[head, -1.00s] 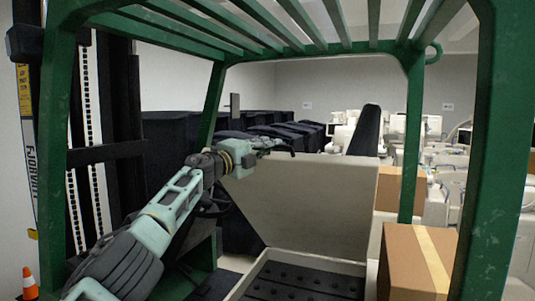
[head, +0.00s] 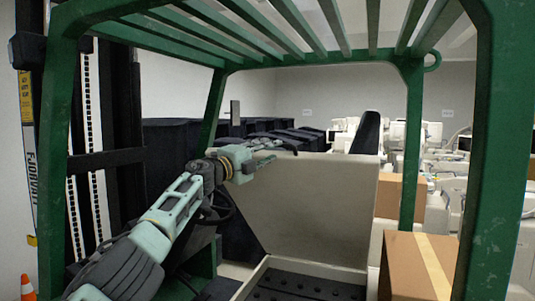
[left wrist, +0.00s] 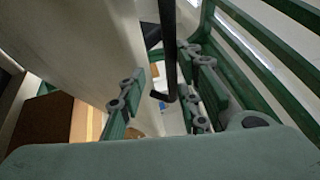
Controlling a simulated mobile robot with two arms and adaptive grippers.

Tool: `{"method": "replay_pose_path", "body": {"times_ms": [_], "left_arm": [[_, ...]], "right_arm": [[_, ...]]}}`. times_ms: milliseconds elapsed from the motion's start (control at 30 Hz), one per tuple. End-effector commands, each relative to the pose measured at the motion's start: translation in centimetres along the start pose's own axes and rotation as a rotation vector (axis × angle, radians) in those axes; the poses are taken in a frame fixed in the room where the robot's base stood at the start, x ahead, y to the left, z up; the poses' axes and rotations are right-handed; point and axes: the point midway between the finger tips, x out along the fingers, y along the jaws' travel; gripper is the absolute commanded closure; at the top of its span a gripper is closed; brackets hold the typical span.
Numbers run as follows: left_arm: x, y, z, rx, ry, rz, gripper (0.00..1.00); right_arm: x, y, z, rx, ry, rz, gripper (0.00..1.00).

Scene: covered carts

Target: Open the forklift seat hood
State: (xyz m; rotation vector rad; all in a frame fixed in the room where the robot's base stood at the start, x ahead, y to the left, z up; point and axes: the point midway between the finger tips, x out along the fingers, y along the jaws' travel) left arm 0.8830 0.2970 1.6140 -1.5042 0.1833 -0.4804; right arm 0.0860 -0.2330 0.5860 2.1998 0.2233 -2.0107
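The forklift seat hood (head: 305,210) is a beige panel standing steeply raised above the open compartment (head: 300,288). The dark seat back (head: 367,132) shows behind its upper right edge. My left gripper (head: 268,163) is at the hood's upper left edge in the head view. In the left wrist view its two fingers (left wrist: 163,92) are apart, with a black bent bar (left wrist: 170,50) visible between them. The hood's pale panel (left wrist: 85,45) is beside the fingers there. I cannot tell whether they touch it. My right gripper is not in view.
The green forklift frame (head: 412,150) and slatted roof (head: 300,30) enclose the space. A black steering wheel (head: 222,208) lies below my left arm. Cardboard boxes (head: 405,265) stand at the right. An orange cone (head: 27,288) is at the lower left.

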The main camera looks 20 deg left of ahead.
Motion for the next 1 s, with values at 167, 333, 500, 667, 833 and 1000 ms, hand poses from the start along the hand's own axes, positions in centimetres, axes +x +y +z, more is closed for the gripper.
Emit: {"method": "replay_pose_path", "body": {"times_ms": [167, 333, 500, 667, 833, 1000], "left_arm": [[-0.1, 0.6, 0.0, 0.000, 0.000, 0.008, 0.71], [-0.5, 0.5, 0.2, 0.002, 0.000, 0.008, 0.71], [-1.5, 0.5, 0.4, 0.004, -0.003, 0.008, 0.71], [-2.7, 0.7, 0.1, 0.003, 0.000, 0.009, 0.71], [-4.7, 0.5, 0.2, 0.003, -0.002, 0.007, 0.71], [-7.0, 0.3, 0.1, 0.004, -0.002, 0.004, 0.71]], "right_arm": [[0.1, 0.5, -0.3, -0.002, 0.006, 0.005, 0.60], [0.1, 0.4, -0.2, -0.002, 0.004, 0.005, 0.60], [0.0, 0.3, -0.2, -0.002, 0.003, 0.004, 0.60], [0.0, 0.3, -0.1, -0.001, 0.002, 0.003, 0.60], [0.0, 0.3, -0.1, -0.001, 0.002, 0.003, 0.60], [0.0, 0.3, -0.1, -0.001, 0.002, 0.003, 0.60]]}}
